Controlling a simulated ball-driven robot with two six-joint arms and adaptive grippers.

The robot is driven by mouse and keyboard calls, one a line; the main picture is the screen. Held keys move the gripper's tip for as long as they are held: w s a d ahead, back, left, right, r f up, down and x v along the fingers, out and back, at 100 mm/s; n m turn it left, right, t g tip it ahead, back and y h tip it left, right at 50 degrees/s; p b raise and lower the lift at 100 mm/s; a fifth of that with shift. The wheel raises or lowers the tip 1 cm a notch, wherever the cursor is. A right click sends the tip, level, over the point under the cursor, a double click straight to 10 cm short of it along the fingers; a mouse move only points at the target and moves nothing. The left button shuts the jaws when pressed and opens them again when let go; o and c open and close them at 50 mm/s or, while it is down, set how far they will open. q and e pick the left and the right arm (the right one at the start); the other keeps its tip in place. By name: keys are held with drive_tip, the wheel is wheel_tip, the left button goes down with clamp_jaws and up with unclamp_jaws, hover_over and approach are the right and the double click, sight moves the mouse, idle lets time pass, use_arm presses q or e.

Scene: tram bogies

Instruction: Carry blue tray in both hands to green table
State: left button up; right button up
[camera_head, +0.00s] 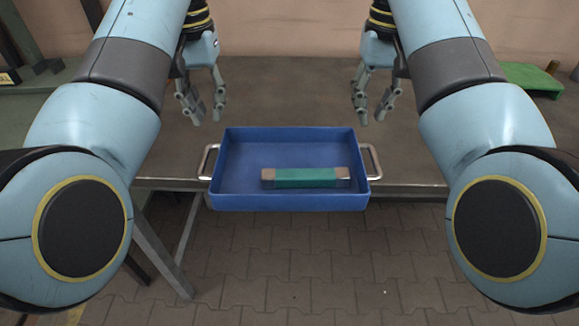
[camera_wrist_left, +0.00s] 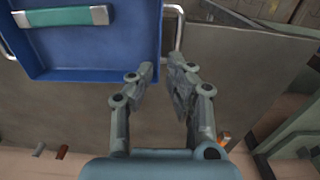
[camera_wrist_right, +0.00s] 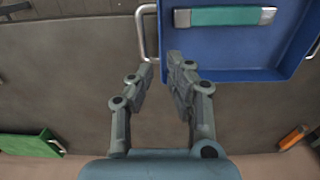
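The blue tray (camera_head: 290,201) lies level at the front edge of the grey-brown table and overhangs it. It has a metal handle on its left side (camera_head: 206,161) and one on its right side (camera_head: 373,161). A green block with grey-brown ends (camera_head: 306,178) lies inside. My left gripper (camera_head: 208,119) is open and empty behind the left handle; its parted fingertips (camera_wrist_left: 159,68) are short of the handle (camera_wrist_left: 178,30). My right gripper (camera_head: 371,121) is likewise open behind the right handle, apart from it. A dull green surface (camera_head: 35,110), perhaps the green table, shows at left, mostly hidden.
The table (camera_head: 290,90) is bare behind the tray. A bright green tray-like thing (camera_head: 533,78) lies at the back right; it shows a handle in the right wrist view (camera_wrist_right: 28,143). An orange thing (camera_wrist_right: 293,137) is near the table's back. Paved floor (camera_head: 310,260) is in front.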

sight(218, 156)
use_arm(q)
drive_tip(key=shift+f, duration=0.15)
use_arm(e)
drive_tip(key=shift+f, duration=0.15)
